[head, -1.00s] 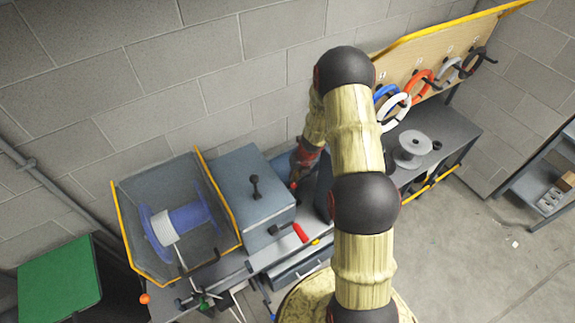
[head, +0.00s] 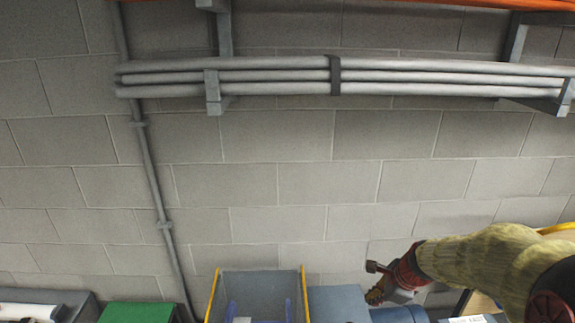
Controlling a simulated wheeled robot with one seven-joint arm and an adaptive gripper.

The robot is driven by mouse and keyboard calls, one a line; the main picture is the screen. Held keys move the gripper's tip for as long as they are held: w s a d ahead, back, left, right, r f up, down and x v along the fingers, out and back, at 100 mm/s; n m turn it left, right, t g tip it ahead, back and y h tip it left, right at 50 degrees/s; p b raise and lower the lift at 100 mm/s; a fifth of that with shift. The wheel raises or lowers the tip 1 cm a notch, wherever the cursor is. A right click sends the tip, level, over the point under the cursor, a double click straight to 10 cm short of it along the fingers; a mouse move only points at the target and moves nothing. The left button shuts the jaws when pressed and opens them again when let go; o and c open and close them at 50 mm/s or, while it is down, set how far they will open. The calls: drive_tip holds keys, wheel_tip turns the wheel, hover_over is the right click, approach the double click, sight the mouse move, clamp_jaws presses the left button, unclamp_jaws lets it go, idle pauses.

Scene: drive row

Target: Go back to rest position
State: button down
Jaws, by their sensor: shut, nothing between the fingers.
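My gripper (head: 374,282) shows at the lower right of the head view, at the end of my arm in its pale yellow cover. It is raised in front of the block wall, above a blue-grey box (head: 337,302). It is small in the picture, and I see nothing held in it. The fingers are shut.
A yellow-edged grey bin (head: 260,282) with a blue spool (head: 232,309) stands at the bottom, left of the box. A green top (head: 137,312) is farther left. Pipes (head: 270,76) run along the wall on brackets.

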drive_tip(key=s+a+r+n, duration=0.5)
drive_tip(key=s+r+n, duration=0.6)
drive_tip(key=s+r, duration=0.1)
drive_tip(key=s+r+n+t+h, duration=0.2)
drive_tip(key=s+r+n, duration=0.2)
drive_tip(key=s+n, duration=0.75)
wheel_tip(320, 180, down, 33)
drive_tip(key=s+m+b, duration=0.1)
drive_tip(key=b, duration=3.2)
drive_tip(key=shift+s+a, duration=0.2)
drive_tip(key=shift+s, duration=0.05)
